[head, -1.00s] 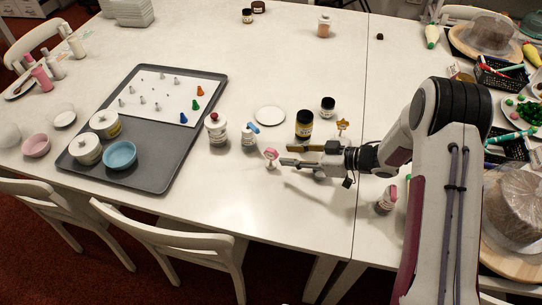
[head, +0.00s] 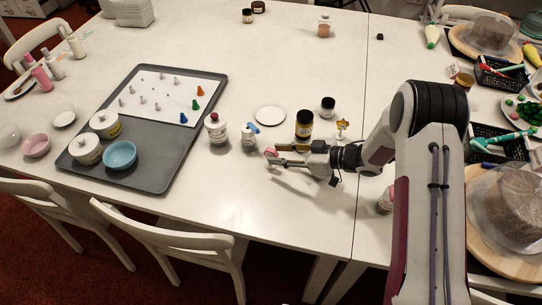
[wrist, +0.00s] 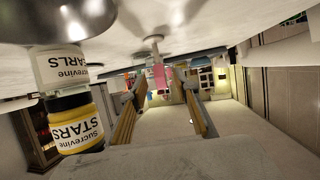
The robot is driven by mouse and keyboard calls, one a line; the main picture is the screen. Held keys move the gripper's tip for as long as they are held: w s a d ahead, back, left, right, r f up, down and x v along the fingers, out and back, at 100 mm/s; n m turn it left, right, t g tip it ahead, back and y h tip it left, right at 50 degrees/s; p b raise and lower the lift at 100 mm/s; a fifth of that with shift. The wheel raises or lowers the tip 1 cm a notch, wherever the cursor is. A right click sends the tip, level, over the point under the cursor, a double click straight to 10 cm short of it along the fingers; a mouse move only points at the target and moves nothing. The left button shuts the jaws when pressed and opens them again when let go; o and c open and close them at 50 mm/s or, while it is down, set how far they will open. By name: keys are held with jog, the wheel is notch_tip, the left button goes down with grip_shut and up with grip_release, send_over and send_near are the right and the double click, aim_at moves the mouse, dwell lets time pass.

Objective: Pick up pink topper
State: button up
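The pink topper (head: 270,152) stands on the table left of the jars, with its lower part hidden by my gripper in the head view. My gripper (head: 271,158) reaches in low from the right with its fingers apart, one on each side of the topper. In the wrist view the pink topper (wrist: 161,76) shows between the two spread fingers of my gripper (wrist: 162,97), near their tips. I see no clear contact between fingers and topper.
A dark jar (head: 304,124) stands close behind my gripper. A bottle with a blue topper (head: 250,137) and one with a red topper (head: 216,129) stand to the left. The table in front is clear.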

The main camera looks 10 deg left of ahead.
aim_at(277, 154)
jog(key=shift+x, duration=1.9)
grip_shut()
